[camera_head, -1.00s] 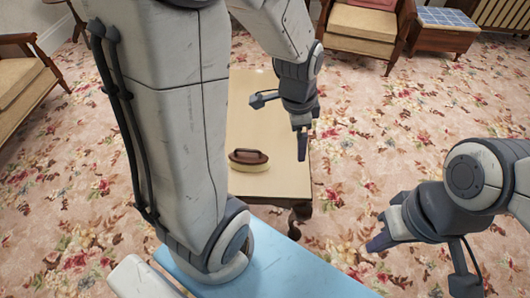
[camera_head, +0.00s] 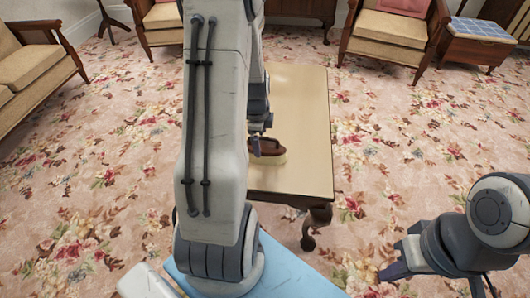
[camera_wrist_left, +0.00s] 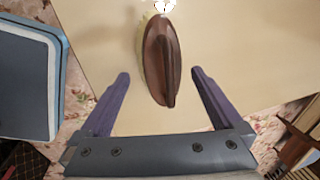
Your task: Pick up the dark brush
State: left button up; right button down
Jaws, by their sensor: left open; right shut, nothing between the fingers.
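The dark brush (camera_head: 270,149) has a brown handle and pale bristles and lies on the small table (camera_head: 300,110). In the left wrist view the brush (camera_wrist_left: 163,60) lies ahead of my open left gripper (camera_wrist_left: 160,83), lined up between its two fingers, with its near end reaching between the fingertips. My left gripper (camera_head: 256,145) is partly hidden by its arm in the head view and covers the left part of the brush. I cannot tell its height above the table. My right gripper (camera_head: 385,272) is shut and empty at the lower right, away from the table.
A side table with a blue tiled top (camera_head: 475,30) is at the far right. The floral carpet around the table is clear.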

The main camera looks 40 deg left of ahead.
aim_at(264, 147)
pick_arm(q)
jog(key=f+b, duration=0.1)
jog(key=f, duration=0.1)
jog(key=w+f+b, duration=0.1)
jog(key=f, duration=0.2)
jog(key=shift+w, duration=0.15)
jog(key=shift+r, duration=0.1)
jog(key=c, duration=1.2)
jog(key=shift+c, duration=0.2)
jog(key=shift+r, duration=0.25)
grip_shut()
notch_tip(264, 147, up, 4)
jog(key=shift+f+p, duration=0.25)
jog(key=shift+p, duration=0.7)
jog(key=s+d+r+p, duration=0.2)
jog(key=d+r, duration=0.5)
jog(key=d, duration=0.4)
jog(key=shift+s+d+p, duration=0.25)
jog(key=shift+p, duration=0.25)
